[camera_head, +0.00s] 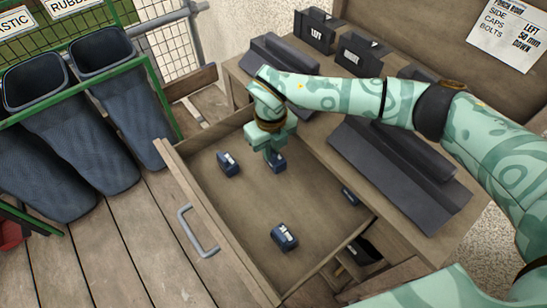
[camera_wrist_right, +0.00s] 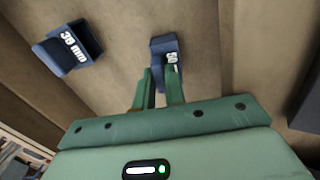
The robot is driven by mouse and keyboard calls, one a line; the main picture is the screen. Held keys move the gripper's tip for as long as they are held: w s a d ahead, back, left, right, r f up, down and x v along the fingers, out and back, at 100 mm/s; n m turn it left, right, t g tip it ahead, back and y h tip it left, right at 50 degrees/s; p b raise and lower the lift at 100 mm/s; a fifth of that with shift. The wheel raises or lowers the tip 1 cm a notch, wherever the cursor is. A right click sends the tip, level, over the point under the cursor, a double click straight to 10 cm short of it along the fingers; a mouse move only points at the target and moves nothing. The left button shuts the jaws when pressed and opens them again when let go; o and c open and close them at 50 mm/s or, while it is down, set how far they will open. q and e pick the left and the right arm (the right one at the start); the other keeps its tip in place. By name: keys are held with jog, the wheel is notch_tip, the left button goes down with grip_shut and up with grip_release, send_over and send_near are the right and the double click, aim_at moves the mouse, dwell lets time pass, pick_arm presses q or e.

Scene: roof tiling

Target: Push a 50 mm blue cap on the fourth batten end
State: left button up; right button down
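Several blue caps lie in an open wooden drawer (camera_head: 215,229) in the head view. One cap (camera_head: 277,164) is under my right gripper (camera_head: 273,150); in the right wrist view this cap (camera_wrist_right: 163,46) has a white label that a finger partly covers. My right gripper's fingers (camera_wrist_right: 159,78) reach down at it with a narrow gap between them; whether they press on it I cannot tell. A second cap (camera_head: 228,164) lies left of it; its label reads like 39 mm in the wrist view (camera_wrist_right: 68,47). Another cap (camera_head: 284,237) lies nearer the front. My left gripper and batten ends are not identifiable.
One more dark blue piece (camera_head: 350,195) lies by the drawer's right side. The bench carries long dark grey pieces (camera_head: 400,172) and labelled dark boxes (camera_head: 315,32). A note (camera_head: 507,35) reads side left, caps 50 mm, bolts down. Dark bins (camera_head: 105,65) stand left.

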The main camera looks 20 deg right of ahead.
dwell(0.4)
